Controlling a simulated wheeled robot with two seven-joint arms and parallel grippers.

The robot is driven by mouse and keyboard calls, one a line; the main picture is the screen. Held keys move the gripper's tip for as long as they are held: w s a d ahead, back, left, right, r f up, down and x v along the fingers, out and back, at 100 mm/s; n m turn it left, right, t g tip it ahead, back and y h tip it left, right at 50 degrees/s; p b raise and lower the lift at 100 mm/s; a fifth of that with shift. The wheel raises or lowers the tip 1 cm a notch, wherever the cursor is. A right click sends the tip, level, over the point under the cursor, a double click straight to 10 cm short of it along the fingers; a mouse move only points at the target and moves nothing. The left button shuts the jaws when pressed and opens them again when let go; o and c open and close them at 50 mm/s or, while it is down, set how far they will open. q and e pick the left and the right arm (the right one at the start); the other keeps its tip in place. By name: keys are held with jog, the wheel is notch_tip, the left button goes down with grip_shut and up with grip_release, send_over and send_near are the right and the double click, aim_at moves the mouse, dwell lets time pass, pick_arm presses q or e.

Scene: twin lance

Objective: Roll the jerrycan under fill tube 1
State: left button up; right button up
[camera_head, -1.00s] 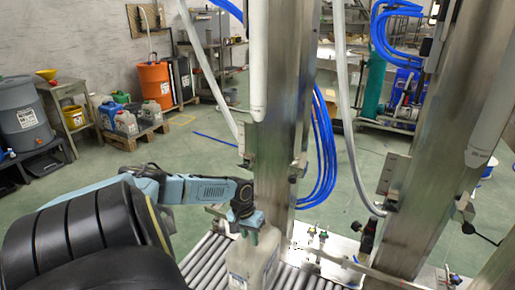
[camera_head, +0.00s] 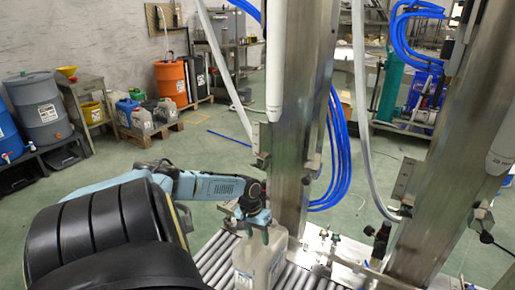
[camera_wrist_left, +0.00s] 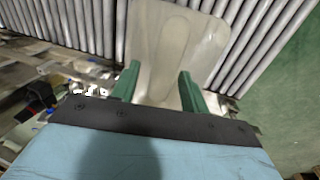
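A translucent white jerrycan (camera_head: 259,262) with a label stands upright on the roller conveyor (camera_head: 218,262) at the bottom middle of the head view. Another tube (camera_head: 507,140) hangs at the right. Their numbers are not readable. My right gripper is not in view.
Steel columns (camera_head: 303,130) and (camera_head: 455,150) rise behind the conveyor. Small valves (camera_head: 333,240) sit on a metal plate beside the rollers. Blue hoses (camera_head: 340,150) hang between the columns. Drums and canisters stand far back left, across open green floor.

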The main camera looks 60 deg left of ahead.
pick_arm(q)
jog(key=shift+r, duration=0.1)
jog(key=shift+a+r+p, duration=0.1)
jog(key=shift+r+p, duration=0.65)
jog(key=shift+p, duration=0.05)
notch_tip(320, 180, up, 6)
jog(key=a+p, duration=0.1)
jog(key=p, duration=0.4)
jog(key=shift+s+r+p, duration=0.15)
jog(key=shift+s+p, duration=0.25)
jog(key=shift+s, duration=0.05)
